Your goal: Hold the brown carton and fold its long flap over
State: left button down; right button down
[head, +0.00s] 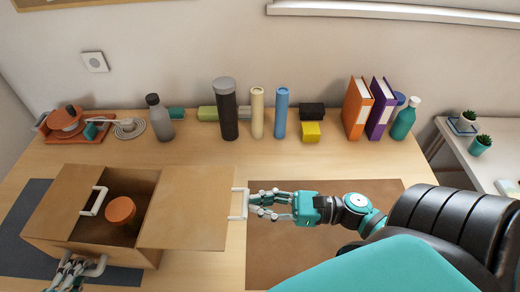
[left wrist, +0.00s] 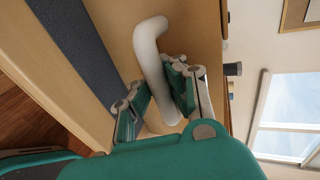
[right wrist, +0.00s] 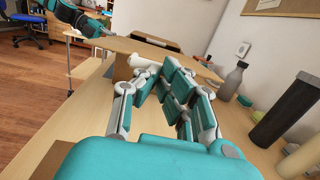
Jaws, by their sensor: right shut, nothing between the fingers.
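The brown carton (head: 110,250) stands at the left of the desk, open on top. Its long flap (head: 187,210) lies folded out to the right, with a white handle (head: 238,204) at its outer edge. A shorter flap (head: 62,203) with a white handle (head: 93,201) is at the left. My left gripper (head: 68,275) is shut on the white front handle (left wrist: 152,60), which passes between its fingers. My right gripper (head: 256,205) is shut and empty, its fingertips close beside the long flap's handle; I cannot tell if they touch.
An orange-brown round object (head: 120,211) is inside the carton. A grey bottle (head: 158,118), dark cylinder (head: 226,110), blue cylinder (head: 280,113) and binders (head: 357,108) stand along the wall. A brown mat (head: 340,245) lies under my right arm. The desk's middle is clear.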

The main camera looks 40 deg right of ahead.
jog(key=r, duration=0.3)
jog(key=w+a+r, duration=0.1)
jog(key=r, duration=0.2)
jog(key=a+r, duration=0.1)
jog(key=r, duration=0.3)
jog(key=shift+w+a+r, duration=0.1)
jog(key=shift+w+a, duration=0.05)
jog(key=shift+w, duration=0.2)
jog(key=w+a+r, duration=0.3)
jog(key=a+r, duration=0.1)
jog(key=r, duration=0.3)
jog(key=shift+w, duration=0.25)
jog(key=shift+a, duration=0.1)
jog(key=v, duration=1.2)
